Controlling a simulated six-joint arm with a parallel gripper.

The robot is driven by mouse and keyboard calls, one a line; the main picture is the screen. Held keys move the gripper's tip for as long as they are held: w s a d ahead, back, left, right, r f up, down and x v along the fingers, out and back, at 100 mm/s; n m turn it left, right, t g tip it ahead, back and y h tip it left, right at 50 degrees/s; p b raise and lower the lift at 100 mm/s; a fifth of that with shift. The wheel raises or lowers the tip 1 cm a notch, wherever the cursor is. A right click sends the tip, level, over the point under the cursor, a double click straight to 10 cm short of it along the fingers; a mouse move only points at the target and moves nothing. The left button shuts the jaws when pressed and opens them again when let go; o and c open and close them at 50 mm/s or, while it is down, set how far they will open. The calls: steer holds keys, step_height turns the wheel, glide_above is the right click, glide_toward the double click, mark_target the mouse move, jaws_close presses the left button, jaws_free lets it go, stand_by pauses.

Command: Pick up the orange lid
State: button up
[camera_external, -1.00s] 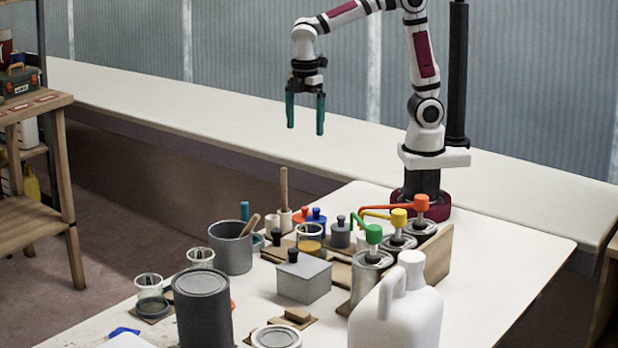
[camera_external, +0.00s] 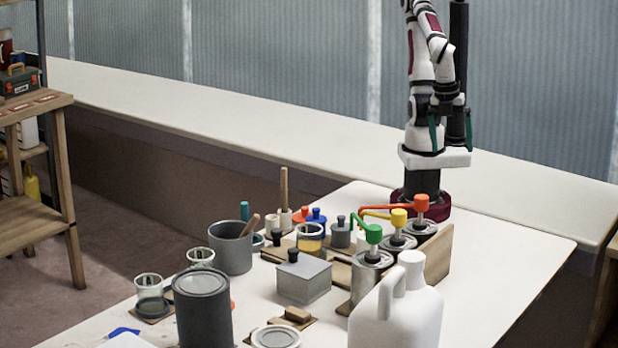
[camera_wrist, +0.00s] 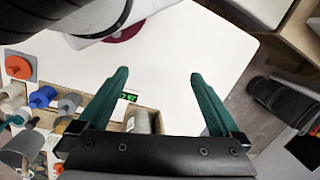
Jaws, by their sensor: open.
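The orange lid (camera_wrist: 19,66) shows in the wrist view as a round orange disc with a dark centre, on a grey square at the far left. In the external view a small orange patch (camera_external: 299,216) beside the blue-topped pot appears to be it, partly hidden. My gripper (camera_wrist: 159,75) is open and empty, with bare table between and beyond its green fingers. In the external view my gripper (camera_external: 452,132) is drawn in close to my base, above the table, well apart from the lid.
The blue-topped pot (camera_wrist: 42,97) and a grey pot (camera_wrist: 68,103) stand close to the lid. Pump cans with green (camera_external: 373,234), yellow (camera_external: 399,217) and orange (camera_external: 421,202) heads stand in a wooden rack. A white jug (camera_external: 412,315) is in front. The table's right side is clear.

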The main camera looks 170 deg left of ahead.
steer(key=w+d+r+m+t+y, duration=0.2)
steer(key=w+d+r+m+y, duration=0.25)
steer(key=w+r+m, duration=0.4)
steer(key=m+g+h, duration=0.2)
steer(key=m+h, duration=0.4)
steer(key=h, duration=0.2)
glide_toward(305, 207)
steer(key=f, duration=0.3)
steer(key=d+f, duration=0.1)
steer(key=f, duration=0.6)
steer(key=shift+d, duration=0.25)
steer(key=c, duration=1.1)
